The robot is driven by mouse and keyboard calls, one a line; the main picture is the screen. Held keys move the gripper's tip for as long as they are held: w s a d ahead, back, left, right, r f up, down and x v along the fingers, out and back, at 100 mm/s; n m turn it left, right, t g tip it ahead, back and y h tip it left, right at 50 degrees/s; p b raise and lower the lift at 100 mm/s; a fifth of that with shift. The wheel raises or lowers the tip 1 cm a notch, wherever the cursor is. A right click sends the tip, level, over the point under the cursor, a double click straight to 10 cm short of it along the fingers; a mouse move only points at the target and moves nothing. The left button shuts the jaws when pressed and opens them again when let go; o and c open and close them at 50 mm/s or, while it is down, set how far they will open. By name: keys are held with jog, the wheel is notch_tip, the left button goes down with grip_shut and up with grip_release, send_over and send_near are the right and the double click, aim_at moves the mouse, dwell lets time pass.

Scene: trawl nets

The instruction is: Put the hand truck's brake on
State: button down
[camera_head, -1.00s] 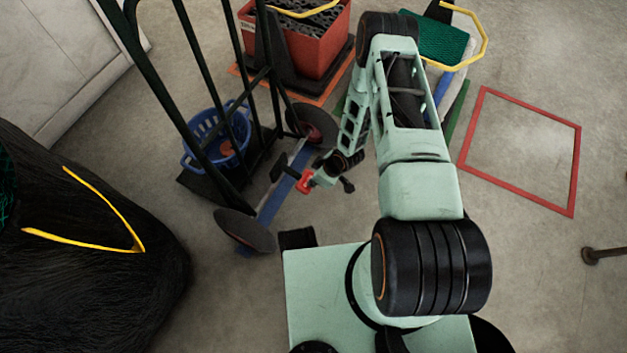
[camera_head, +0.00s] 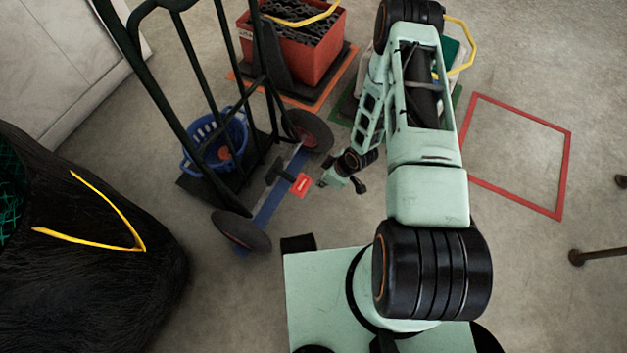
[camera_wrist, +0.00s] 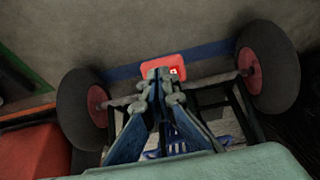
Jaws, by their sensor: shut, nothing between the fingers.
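The hand truck (camera_head: 189,73) has a dark green frame and stands upright at left of centre, on two black wheels with red hubs. Its red brake pedal (camera_head: 300,186) sticks out on a black arm between the wheels, on the side facing me. My gripper (camera_head: 324,183) is shut and empty, just right of the pedal in the head view with a small gap. In the wrist view my shut fingertips (camera_wrist: 160,74) overlap the red pedal (camera_wrist: 178,62). I cannot tell from there whether they touch. The pedal's angle is hard to judge.
A blue basket (camera_head: 203,143) sits on the truck's toe plate. A red crate (camera_head: 319,57) stands behind the right wheel (camera_head: 310,130). A black net heap (camera_head: 110,290) lies at left. A red floor outline (camera_head: 566,165) encloses bare floor at right.

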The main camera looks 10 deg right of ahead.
jog(key=s+d+r, duration=0.1)
jog(key=d+r, duration=0.1)
jog(key=shift+s+d+r+p, duration=0.3)
jog(key=shift+s+r+p, duration=0.05)
dwell(0.4)
